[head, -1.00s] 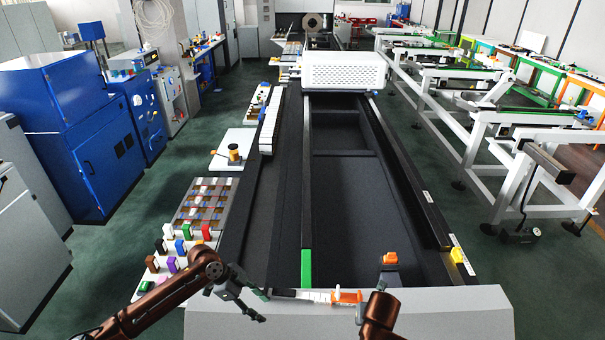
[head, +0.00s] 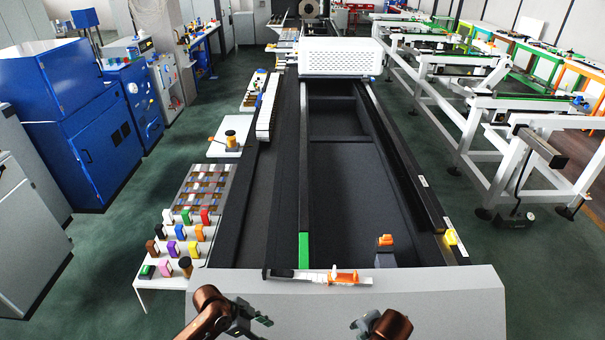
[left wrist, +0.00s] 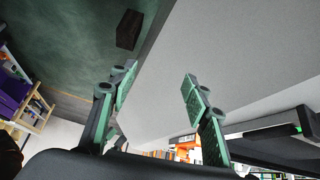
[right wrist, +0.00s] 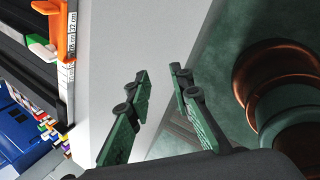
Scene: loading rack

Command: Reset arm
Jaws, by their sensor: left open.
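My left gripper (head: 258,328) is low in the head view, over the near light-grey end panel (head: 450,305) of the machine. In the left wrist view its green-padded fingers (left wrist: 158,85) are wide apart with nothing between them. My right gripper (head: 362,323) is at the bottom of the head view, right of the left one and partly hidden by its own copper-brown wrist. In the right wrist view its fingertips (right wrist: 158,78) are apart with a narrower gap, and empty. Both grippers are clear of the small parts.
An orange-and-white ruler-like piece (head: 335,277) lies along the machine's near edge. A small orange-topped block (head: 385,245) stands in the black bed. Several coloured blocks (head: 180,231) stand on a white side table at left. Green floor (head: 545,285) is open at right.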

